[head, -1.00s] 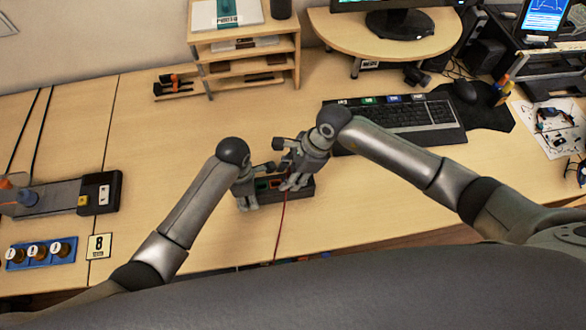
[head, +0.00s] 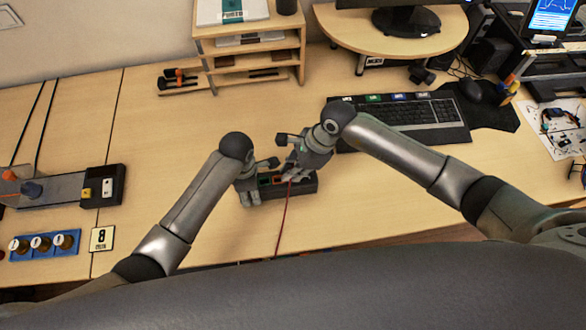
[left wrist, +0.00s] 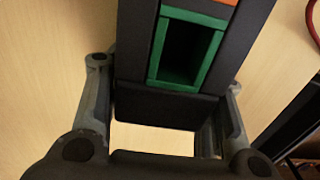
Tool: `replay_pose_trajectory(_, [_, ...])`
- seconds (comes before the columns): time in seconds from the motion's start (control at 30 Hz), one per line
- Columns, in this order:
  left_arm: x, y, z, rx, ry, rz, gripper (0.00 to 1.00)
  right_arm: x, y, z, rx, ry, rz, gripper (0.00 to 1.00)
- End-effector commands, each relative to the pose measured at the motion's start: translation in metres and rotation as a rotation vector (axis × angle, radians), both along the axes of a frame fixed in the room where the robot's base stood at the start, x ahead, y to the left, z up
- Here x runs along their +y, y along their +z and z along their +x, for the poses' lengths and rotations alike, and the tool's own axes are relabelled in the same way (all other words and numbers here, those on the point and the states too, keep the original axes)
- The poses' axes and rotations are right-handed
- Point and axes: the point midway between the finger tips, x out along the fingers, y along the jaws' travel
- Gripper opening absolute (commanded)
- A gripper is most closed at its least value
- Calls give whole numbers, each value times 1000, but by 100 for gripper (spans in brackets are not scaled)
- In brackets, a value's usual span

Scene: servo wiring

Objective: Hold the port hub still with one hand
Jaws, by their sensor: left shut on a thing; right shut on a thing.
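The port hub (head: 305,187) is a dark, long block lying on the wooden desk. In the left wrist view the hub (left wrist: 240,50) shows a green-rimmed, open port and the edge of an orange one. My left gripper (head: 252,192) is shut on the hub's left end, with a finger on either side of it. My right gripper (head: 293,172) is over the hub's right part, shut on the red cable (head: 283,220). The cable runs down towards the desk's front edge. The cable's plug and its contact with the hub are hidden by the fingers.
A keyboard (head: 415,118) lies behind and right of the hub. A wooden shelf (head: 250,60) stands at the back. At left are a grey device (head: 70,193), a blue tray with round knobs (head: 45,245) and a card marked 8 (head: 102,239). The desk around the hub is clear.

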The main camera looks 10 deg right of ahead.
Motion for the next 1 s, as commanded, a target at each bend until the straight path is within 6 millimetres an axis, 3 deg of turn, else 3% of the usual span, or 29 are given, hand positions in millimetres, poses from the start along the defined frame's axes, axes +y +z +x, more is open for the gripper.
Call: replay_pose_trajectory(1.0, [0, 0, 0, 1, -1, 1, 20, 0, 21, 1, -2, 0, 1, 0])
